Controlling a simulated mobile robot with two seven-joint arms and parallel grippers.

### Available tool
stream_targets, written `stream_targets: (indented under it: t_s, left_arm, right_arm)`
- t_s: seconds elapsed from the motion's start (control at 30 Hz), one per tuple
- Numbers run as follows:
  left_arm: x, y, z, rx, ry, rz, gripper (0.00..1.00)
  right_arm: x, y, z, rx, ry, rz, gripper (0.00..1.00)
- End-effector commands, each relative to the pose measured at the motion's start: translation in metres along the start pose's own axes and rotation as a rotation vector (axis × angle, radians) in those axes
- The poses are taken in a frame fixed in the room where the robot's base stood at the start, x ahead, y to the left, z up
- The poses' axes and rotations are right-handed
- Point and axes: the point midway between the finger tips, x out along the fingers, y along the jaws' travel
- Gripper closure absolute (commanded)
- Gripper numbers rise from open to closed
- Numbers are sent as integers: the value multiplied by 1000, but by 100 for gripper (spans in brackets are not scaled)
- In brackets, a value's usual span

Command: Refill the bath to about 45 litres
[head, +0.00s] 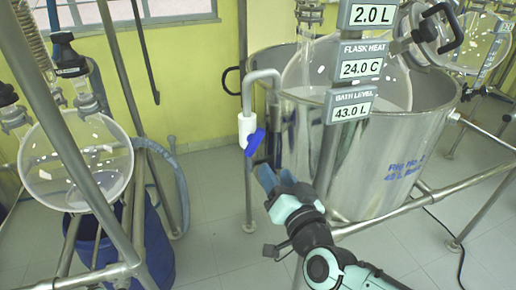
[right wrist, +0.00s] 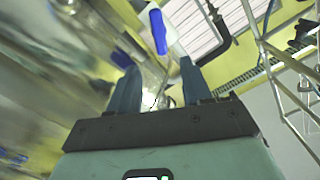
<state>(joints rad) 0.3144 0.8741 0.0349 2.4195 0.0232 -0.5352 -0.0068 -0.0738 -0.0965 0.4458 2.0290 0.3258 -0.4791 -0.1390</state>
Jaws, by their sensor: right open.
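The bath (head: 400,150) is a large shiny steel tub at the right in the head view, with blue lettering on its side. Its bath level display (head: 350,111) reads 43.0 L. A bent steel filling pipe (head: 262,76) with a white body rises beside the bath's left rim. Its blue tap lever (head: 255,142) slants; it also shows in the right wrist view (right wrist: 158,32), beyond and roughly between the fingertips. My right gripper (head: 266,175) is open and empty just below the lever, seemingly apart from it; its fingers show in the right wrist view (right wrist: 155,65). My left gripper is out of view.
Other displays read 2.0 L and flask heat (head: 362,68) 24.0 C. A round glass flask (head: 75,165) hangs in a steel frame at the left, above a blue bin (head: 155,245). Steel rails (head: 440,195) surround the bath. Tiled floor (head: 215,240) is clear between them.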

Motion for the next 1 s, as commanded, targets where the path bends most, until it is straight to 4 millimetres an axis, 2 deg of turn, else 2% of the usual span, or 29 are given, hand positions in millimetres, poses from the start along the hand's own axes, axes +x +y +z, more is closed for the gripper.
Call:
stream_targets:
  t_s: [0.6, 0.8, 1.0]
  left_arm:
    - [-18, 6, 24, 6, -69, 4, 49]
    - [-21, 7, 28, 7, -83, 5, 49]
    - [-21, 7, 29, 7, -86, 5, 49]
  right_arm:
    - [109, -1, 0, -1, -1, -1, 51]
    - [125, 0, -1, -4, 1, 0, 51]
    - [128, 0, 0, -5, 0, 0, 51]
